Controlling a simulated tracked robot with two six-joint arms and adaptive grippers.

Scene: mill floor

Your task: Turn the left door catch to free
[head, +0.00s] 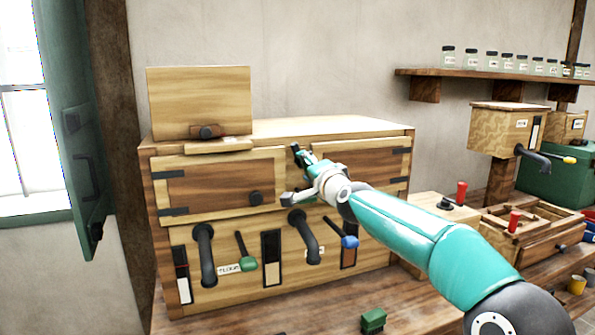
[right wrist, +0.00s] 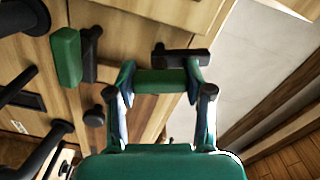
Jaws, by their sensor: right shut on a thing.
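The wooden cabinet (head: 290,130) has a left door (head: 222,185) with dark hinges on its left edge and a black knob (head: 255,198) near its right edge. My right gripper (head: 302,172) is at the gap between the left door and the right door (head: 355,168). In the right wrist view, its fingers (right wrist: 160,84) are shut on a short green bar beside a black piece (right wrist: 183,57), which appears to be the left door catch. The catch's exact angle is hard to tell, as the gripper partly covers it in the head view. My left gripper is not in view.
Two dark spouts (head: 206,255) and levers with green (head: 247,264) and blue (head: 350,241) ends stick out below the doors. A board with a black knob (head: 209,132) stands on top. A green block (head: 373,320) lies on the bench in front.

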